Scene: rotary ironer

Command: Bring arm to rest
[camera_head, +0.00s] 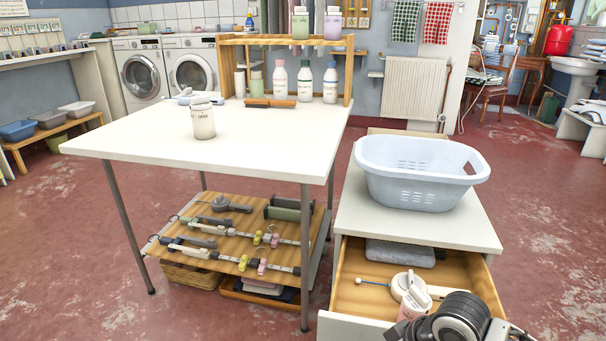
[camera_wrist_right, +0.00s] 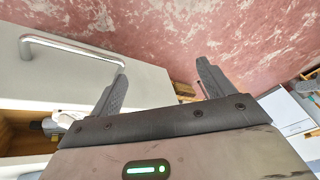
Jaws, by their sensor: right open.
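My right gripper (camera_wrist_right: 162,74) is open, with nothing between its two dark fingers; red floor shows past them. Its left finger is close to the pale front of the open drawer (camera_wrist_right: 150,85), which carries a metal bar handle (camera_wrist_right: 78,48). In the head view, part of my right arm shows at the lower right, in front of the open drawer (camera_head: 350,325), and its fingers are not visible there. My left arm and gripper are not in view.
The drawer holds a grey folded cloth (camera_head: 400,253) and a white-topped item (camera_head: 408,290). A pale blue laundry basket (camera_head: 415,195) stands on the cabinet above. Left of it is a white table (camera_head: 130,135) with a jar (camera_head: 203,120) and several bottles by a wooden rack. Red floor (camera_head: 550,250) is clear at right.

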